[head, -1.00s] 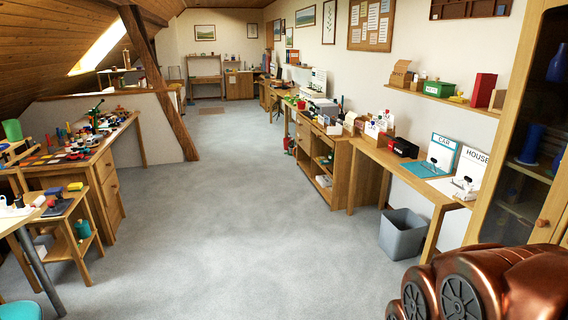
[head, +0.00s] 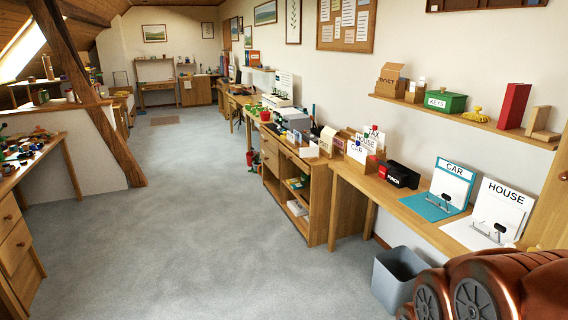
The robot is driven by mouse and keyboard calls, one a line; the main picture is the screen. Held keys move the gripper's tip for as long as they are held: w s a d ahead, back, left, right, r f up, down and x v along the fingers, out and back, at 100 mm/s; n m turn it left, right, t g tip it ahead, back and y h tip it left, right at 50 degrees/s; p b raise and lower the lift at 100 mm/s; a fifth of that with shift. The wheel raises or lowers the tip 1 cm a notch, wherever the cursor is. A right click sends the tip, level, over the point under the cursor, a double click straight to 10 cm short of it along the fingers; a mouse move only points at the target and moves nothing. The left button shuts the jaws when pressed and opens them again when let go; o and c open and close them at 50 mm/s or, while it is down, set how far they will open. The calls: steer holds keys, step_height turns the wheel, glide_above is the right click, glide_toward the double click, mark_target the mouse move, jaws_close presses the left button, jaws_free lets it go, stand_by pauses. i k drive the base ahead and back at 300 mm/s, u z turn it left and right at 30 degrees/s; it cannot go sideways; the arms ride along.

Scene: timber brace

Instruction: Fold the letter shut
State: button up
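No letter can be made out for certain in the head view. White papers or cards (head: 325,141) stand at the near end of the cabinet top, too small to tell apart. My copper-coloured arm (head: 500,285) fills the lower right corner. My gripper is out of view, so its state and anything in it are hidden.
A wooden desk (head: 345,172) along the right wall bears CAR (head: 452,178) and HOUSE (head: 503,208) boards and a black box (head: 403,174). A grey bin (head: 392,280) stands below. A shelf (head: 450,115) hangs above. The grey carpet (head: 190,235) is open; a slanted timber post (head: 85,90) stands left.

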mark_target(312, 151)
steer(key=i, duration=1.85)
steer(key=u, duration=0.3)
steer(key=i, duration=1.75)
steer(key=u, duration=0.4)
steer(key=i, duration=0.75)
